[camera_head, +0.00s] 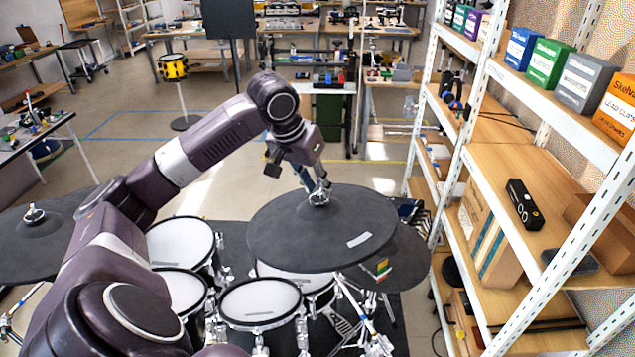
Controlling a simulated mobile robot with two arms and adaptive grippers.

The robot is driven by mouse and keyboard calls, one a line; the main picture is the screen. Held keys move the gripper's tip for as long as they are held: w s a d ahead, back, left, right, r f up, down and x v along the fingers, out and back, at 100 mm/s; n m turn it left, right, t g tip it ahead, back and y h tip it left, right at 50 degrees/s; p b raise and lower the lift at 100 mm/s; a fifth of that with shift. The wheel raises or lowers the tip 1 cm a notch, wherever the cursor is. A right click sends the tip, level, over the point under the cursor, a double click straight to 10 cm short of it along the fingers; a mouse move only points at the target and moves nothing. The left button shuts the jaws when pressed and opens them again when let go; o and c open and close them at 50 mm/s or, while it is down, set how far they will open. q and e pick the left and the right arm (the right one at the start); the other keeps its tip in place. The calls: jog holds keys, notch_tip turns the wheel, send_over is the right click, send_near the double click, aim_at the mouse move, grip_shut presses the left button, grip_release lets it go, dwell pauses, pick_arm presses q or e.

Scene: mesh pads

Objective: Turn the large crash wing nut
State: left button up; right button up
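A large dark crash cymbal (290,240) is mounted on a stand in the middle of the view, tilted slightly. Its silver wing nut (319,196) sits on top near the cymbal's centre. My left arm reaches in from the left, and my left gripper (310,184) points down just above the wing nut. Its fingers are small and overlap the nut from this angle, so I cannot tell whether they touch or grip it. My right gripper is not in view.
White-headed drums (262,302) stand below the cymbal. Another cymbal (50,243) with its own wing nut is at the left. A white metal shelf (478,165) with boxes stands close on the right. Open floor lies behind the drum kit.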

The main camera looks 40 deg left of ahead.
pick_arm(q)
jog(key=shift+w+f, duration=0.2)
jog(key=shift+f, duration=0.15)
jog(key=shift+s, duration=0.1)
jog(key=shift+s+r, duration=0.1)
grip_shut()
jog(key=shift+a+m, duration=0.1)
jog(key=shift+m, duration=0.3)
